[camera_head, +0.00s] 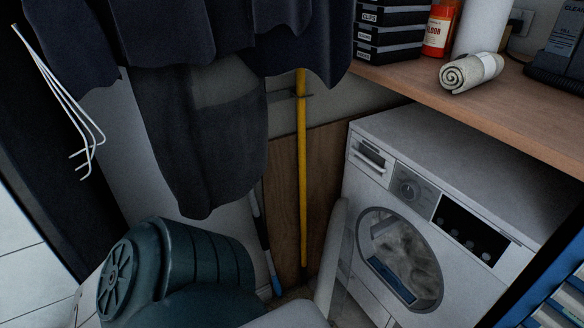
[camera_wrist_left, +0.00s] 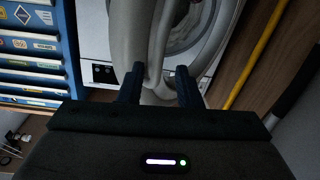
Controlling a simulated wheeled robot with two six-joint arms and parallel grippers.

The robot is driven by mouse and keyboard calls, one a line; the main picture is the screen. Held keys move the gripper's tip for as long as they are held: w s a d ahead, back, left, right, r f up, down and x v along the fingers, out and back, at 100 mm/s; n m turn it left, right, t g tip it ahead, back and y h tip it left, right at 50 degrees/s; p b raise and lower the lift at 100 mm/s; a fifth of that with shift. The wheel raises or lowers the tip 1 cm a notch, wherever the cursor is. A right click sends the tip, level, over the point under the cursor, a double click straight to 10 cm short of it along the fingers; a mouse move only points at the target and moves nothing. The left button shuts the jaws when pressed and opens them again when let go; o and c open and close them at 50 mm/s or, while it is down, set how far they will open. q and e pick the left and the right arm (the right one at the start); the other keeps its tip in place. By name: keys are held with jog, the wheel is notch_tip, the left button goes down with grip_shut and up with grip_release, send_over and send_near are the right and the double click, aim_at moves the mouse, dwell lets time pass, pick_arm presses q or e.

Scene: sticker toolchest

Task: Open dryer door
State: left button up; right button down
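The white dryer (camera_head: 365,205) stands under the wooden counter at the right. The door looks closed. In the left wrist view part of the round door (camera_wrist_left: 192,28) shows at the top, partly hidden by grey curved shapes. My left gripper (camera_wrist_left: 160,72) has its dark fingers apart, with a grey shape seen between them; I cannot tell if they touch it. The left gripper's fingers cannot be made out in the head view. My right gripper is in neither view.
The counter (camera_head: 500,100) above the dryer holds boxes, bottles and a rolled towel (camera_head: 470,72). A yellow pole (camera_head: 302,170) leans left of the dryer. Dark clothes (camera_head: 195,130) hang above a green bin (camera_head: 200,262). A blue drawer chest (camera_wrist_left: 30,50) shows in the left wrist view.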

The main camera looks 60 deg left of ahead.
pick_arm(q)
jog(key=s, duration=0.6)
jog(key=shift+s+d, duration=0.2)
jog(key=shift+d, duration=0.1)
